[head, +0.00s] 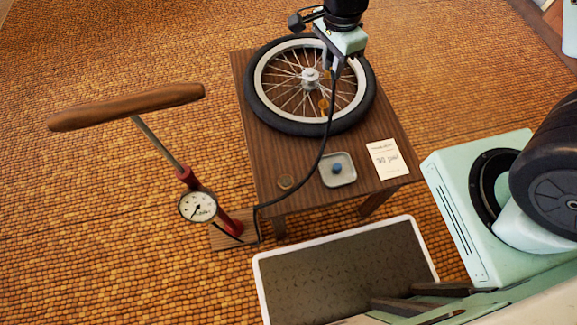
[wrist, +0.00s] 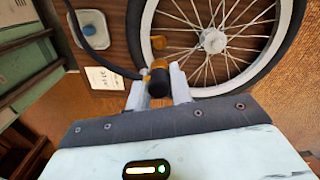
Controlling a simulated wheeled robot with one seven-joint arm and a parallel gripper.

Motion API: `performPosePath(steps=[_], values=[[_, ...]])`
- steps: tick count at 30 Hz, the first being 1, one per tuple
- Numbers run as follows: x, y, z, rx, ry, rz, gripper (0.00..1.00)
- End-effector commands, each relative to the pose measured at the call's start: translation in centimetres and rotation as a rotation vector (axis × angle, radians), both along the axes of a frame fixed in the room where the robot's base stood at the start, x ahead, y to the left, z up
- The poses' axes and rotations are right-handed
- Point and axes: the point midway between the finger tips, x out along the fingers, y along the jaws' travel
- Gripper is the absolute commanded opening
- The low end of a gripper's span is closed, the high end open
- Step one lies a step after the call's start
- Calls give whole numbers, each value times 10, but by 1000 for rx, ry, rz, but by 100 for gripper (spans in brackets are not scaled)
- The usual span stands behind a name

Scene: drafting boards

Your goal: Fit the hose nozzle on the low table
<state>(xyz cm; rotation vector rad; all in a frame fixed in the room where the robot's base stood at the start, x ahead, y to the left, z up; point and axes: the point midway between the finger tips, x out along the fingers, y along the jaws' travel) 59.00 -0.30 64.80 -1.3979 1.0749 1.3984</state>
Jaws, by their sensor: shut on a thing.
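My gripper (head: 333,68) is above the wheel on the low table (head: 270,165), near the wheel's right side in the head view. In the wrist view my gripper (wrist: 159,84) is shut on the hose nozzle (wrist: 158,76), a dark piece with an orange-brown end. The black hose (head: 318,160) runs from it down to the pump. The spoked wheel (head: 258,105) with a black tyre lies flat. A small brass-coloured part (head: 323,104) shows inside its rim; an orange-brown part also shows there in the wrist view (wrist: 158,42). Nozzle and part look apart in the wrist view.
A red floor pump (head: 188,180) with a gauge (head: 198,206) and wooden handle stands left of the table. A white-rimmed tray (head: 340,240) is in front.

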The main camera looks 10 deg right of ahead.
Motion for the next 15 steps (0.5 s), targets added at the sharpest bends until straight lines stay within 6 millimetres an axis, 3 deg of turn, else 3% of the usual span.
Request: performPosePath(steps=[8,15], values=[[0,0,0,0,0,0,0],[0,0,13,0,0,0,0]])
